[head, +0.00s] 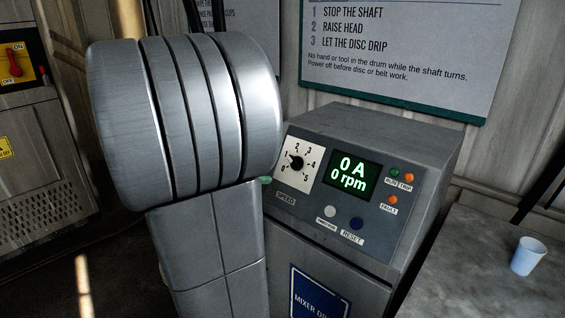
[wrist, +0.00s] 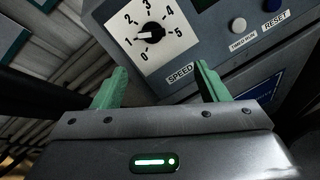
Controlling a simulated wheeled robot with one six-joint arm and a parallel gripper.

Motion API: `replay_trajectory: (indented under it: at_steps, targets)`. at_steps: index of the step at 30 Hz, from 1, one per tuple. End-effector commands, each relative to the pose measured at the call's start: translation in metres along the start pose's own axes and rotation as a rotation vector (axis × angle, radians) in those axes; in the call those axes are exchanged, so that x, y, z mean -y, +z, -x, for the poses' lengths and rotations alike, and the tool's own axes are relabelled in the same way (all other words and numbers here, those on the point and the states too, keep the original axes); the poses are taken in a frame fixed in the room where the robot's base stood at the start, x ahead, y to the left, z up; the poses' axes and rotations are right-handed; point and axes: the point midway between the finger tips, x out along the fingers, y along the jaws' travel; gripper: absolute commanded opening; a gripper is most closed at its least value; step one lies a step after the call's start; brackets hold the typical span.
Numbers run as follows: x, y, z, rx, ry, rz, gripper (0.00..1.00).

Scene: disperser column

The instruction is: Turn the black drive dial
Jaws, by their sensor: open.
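The black drive dial (head: 296,162) sits on a white scale plate marked 0 to 5, above a SPEED label, on the grey control box. In the wrist view the dial (wrist: 151,34) is ahead of and above my fingertips, with its white mark turned towards the low end, near 1. My gripper (wrist: 162,72) is open and empty, its two green fingers spread wide. The fingers are apart from the dial. In the head view only a small bit of green finger shows beside my arm; the rest of the gripper is hidden.
The display (head: 354,177) reads 0 A and 0 rpm. Right of it are indicator lamps, with a white button (head: 330,211) and a blue RESET button (head: 356,223) below. A cup (head: 528,256) stands on the right bench. A yellow panel with a red switch (head: 14,62) is far left.

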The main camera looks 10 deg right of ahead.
Motion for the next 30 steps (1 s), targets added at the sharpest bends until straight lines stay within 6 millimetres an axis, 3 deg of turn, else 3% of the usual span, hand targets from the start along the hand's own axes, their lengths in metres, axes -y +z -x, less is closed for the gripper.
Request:
replay_trajectory:
  at_steps: [8, 30]
  targets:
    - [-0.010, 0.003, -0.009, 0.046, 0.021, 0.035, 0.67]
    - [-0.012, 0.008, -0.123, 0.042, 0.020, 0.034, 0.67]
